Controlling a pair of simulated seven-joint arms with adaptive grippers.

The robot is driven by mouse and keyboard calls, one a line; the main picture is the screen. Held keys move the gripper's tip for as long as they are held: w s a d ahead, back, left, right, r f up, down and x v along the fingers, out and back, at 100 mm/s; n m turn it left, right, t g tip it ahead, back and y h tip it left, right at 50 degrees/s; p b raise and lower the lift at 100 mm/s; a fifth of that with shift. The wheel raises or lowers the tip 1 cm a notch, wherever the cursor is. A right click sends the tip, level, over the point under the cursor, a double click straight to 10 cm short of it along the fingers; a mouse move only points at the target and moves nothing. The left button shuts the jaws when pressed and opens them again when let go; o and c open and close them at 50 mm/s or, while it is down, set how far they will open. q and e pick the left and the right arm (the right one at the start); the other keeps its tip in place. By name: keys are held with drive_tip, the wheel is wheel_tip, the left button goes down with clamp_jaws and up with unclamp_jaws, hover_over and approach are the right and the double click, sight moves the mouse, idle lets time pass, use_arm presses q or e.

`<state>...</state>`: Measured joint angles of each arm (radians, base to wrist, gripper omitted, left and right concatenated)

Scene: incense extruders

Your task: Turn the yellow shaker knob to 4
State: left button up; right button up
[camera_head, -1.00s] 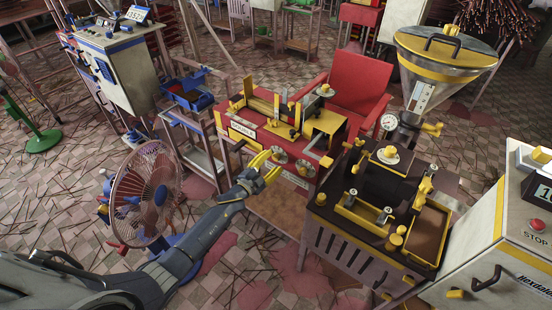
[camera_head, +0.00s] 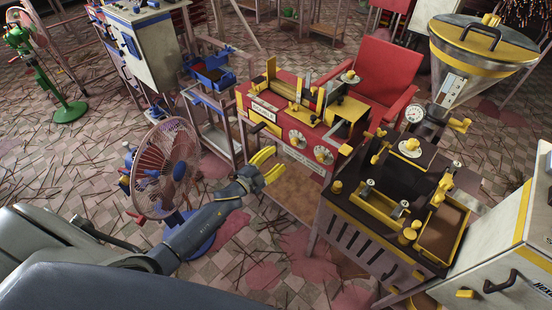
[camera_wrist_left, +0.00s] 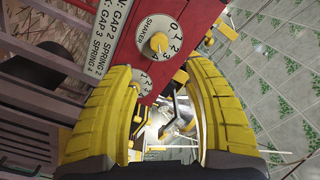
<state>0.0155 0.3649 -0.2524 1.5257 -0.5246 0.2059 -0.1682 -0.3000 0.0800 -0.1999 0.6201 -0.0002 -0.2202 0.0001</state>
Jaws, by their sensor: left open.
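In the left wrist view the yellow shaker knob (camera_wrist_left: 159,42) sits on a white dial numbered 0 to 4 on a red panel. The word SHAKER is beside it. I cannot tell its setting for sure. My left gripper (camera_head: 274,165) is open and empty, in front of the red machine and apart from it. In the wrist view its yellow fingers (camera_wrist_left: 160,72) spread either side, with the knob beyond them. In the head view two dials show, a left one (camera_head: 297,139) and a right one (camera_head: 323,155); I cannot tell which is the shaker. My right gripper is not seen.
A second dial (camera_wrist_left: 145,84) lies near the shaker, partly behind a finger. A white label plate (camera_wrist_left: 84,35) is beside them. A fan (camera_head: 166,168) stands left of my left arm. A black-topped machine (camera_head: 385,205) stands right of the red machine (camera_head: 272,92).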

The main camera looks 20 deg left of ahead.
use_arm(q)
drive_tip(key=shift+f, duration=0.1)
drive_tip(key=n, duration=1.1)
approach(293, 142)
drive_tip(key=x, duration=1)
drive_tip(key=shift+w+d+f, duration=0.1)
drive_tip(key=shift+w+d, duration=0.05)
drive_tip(key=shift+d, duration=0.05)
drive_tip(key=shift+c, duration=0.2)
clamp_jaws()
